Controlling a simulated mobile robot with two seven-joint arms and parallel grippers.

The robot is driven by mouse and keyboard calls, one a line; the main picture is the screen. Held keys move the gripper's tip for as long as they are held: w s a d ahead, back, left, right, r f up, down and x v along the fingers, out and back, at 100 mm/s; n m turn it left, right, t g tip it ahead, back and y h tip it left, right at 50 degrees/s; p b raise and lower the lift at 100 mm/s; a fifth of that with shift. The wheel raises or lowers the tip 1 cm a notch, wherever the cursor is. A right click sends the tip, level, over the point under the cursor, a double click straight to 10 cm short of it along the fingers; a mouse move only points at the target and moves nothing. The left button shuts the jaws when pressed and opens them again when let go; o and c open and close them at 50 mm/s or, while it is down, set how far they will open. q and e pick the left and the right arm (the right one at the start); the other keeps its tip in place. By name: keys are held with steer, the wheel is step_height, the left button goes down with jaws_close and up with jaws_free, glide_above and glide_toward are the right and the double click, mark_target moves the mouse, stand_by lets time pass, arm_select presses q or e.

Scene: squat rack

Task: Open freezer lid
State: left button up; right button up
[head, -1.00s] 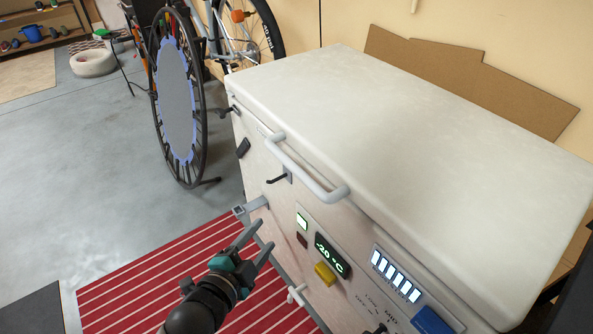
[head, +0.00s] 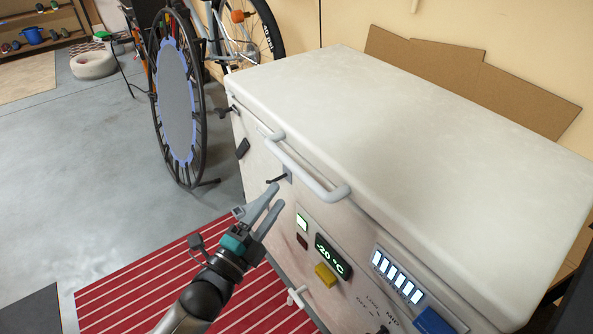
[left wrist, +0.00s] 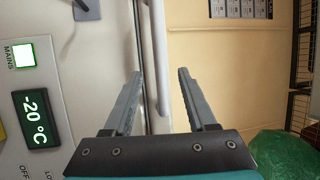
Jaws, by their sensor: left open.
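A white chest freezer (head: 290,240) stands with its lid (head: 420,140) shut. A light bar handle (head: 305,170) runs along the lid's front edge; in the left wrist view the handle (left wrist: 161,60) appears as a vertical bar beyond and between the fingers. My left gripper (head: 275,204) is open and empty, in front of the freezer's front face, below the handle and apart from it. In the left wrist view the left gripper's fingers (left wrist: 160,75) are spread, the left one near the front face. My right gripper is not in view.
The freezer front carries a -20 °C display (head: 329,256), a yellow button (head: 325,275) and small latches. A round trampoline (head: 177,105) and a bicycle (head: 250,40) stand behind to the left. A red striped mat (head: 130,290) lies on the floor. Cardboard (head: 420,60) leans on the wall.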

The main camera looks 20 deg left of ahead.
mark_target(297, 169)
arm_select(q)
steer(key=shift+b+x, duration=1.05)
steer(key=shift+x, duration=3.7)
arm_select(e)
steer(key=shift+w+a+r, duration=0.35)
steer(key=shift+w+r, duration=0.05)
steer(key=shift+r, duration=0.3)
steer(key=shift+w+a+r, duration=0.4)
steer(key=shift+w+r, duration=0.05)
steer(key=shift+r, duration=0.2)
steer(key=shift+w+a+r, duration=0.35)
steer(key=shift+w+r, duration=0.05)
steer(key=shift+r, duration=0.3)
arm_select(q)
steer(key=shift+c, duration=0.4)
jaws_close()
steer(key=shift+f, duration=0.1)
